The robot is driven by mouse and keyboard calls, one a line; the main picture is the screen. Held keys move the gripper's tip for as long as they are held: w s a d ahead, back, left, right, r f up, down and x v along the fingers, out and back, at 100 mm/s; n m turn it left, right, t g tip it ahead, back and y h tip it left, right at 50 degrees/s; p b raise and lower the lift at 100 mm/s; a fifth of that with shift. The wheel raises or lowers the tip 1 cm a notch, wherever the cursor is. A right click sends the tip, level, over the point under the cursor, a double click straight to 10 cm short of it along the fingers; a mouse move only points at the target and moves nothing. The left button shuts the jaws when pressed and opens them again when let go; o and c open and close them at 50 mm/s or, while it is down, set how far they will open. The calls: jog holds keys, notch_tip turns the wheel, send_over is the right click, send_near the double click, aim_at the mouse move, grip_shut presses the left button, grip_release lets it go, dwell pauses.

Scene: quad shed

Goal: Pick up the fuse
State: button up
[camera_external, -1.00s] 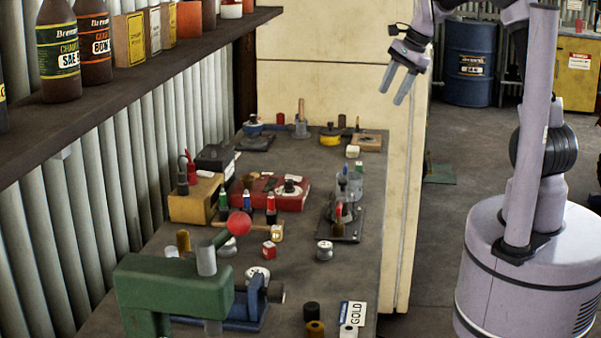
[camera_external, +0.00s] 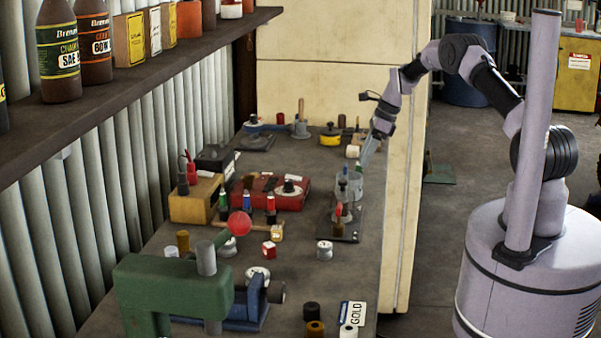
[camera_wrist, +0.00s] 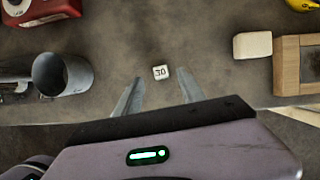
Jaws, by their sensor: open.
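A small pale cube with dark characters on top (camera_wrist: 160,72), which looks like the fuse, lies on the grey bench top. My gripper (camera_wrist: 159,77) is open and empty, with one finger on each side of the cube in the wrist view. The cube shows just at and between the fingertips; I cannot tell how high the tips are above it. In the external view my gripper (camera_external: 366,156) points down over the right side of the bench, beside a grey metal cup. I cannot pick out the cube there.
The grey metal cup (camera_wrist: 62,75) stands left of my gripper. A white block (camera_wrist: 252,45) and a wooden-sided box (camera_wrist: 297,65) lie to the right. A red box (camera_external: 262,190) is farther left. The bench edge is close on the right in the external view.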

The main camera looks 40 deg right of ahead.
aim_at(359, 168)
jog(key=x, duration=0.3)
jog(key=shift+w, duration=0.2)
grip_shut()
